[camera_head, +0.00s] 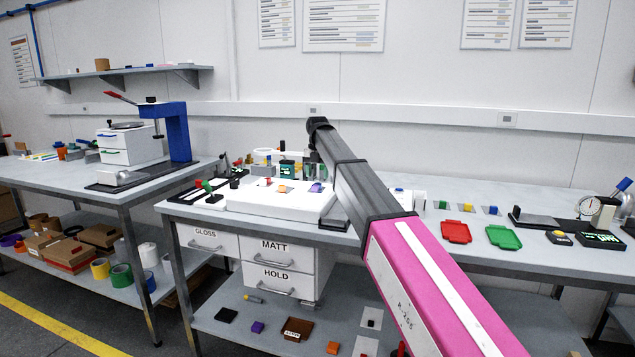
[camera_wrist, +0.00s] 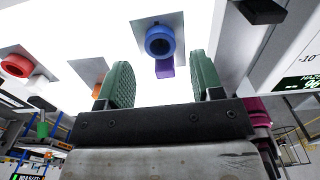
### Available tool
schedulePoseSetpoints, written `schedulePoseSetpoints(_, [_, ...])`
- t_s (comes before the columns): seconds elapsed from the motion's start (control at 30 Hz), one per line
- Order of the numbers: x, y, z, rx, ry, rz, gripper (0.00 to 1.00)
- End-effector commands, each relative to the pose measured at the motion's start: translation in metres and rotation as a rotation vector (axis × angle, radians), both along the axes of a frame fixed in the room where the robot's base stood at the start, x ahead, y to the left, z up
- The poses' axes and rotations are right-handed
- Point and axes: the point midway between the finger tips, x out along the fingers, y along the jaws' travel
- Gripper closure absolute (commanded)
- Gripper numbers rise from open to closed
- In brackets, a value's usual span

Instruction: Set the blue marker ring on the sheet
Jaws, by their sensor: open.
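The blue marker ring (camera_wrist: 160,40) shows in the wrist view ahead of my fingertips, between their lines, with a dark middle. It appears over a grey square sheet (camera_wrist: 140,27); I cannot tell whether it touches it. A purple piece (camera_wrist: 166,68) is partly hidden below the ring. My gripper (camera_wrist: 161,60) is open, its two green fingers apart with nothing clasped between them. In the head view my arm hides most of the gripper, and I cannot make out the blue ring there. The white light box (camera_head: 290,204) stands on the bench.
A red ring (camera_wrist: 17,66) and an orange piece (camera_wrist: 98,90) lie on other grey squares to the left. A red tray (camera_head: 456,232) and a green tray (camera_head: 503,237) lie on the bench at right. A dark instrument (camera_wrist: 260,10) is at the wrist view's upper right.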

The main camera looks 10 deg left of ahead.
Motion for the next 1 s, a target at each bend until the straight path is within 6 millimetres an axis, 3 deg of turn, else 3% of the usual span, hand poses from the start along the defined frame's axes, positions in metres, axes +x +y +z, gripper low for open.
schedulePoseSetpoints(0.2, [0.001, 0.001, 0.046, 0.001, -0.002, 0.000, 0.40])
schedulePoseSetpoints(0.4, [0.001, 0.000, 0.073, 0.000, -0.001, 0.000, 0.40])
schedulePoseSetpoints(0.6, [0.000, 0.000, 0.082, 0.000, 0.001, 0.000, 0.40])
schedulePoseSetpoints(1.0, [0.000, 0.000, 0.082, 0.000, 0.000, 0.000, 0.40])
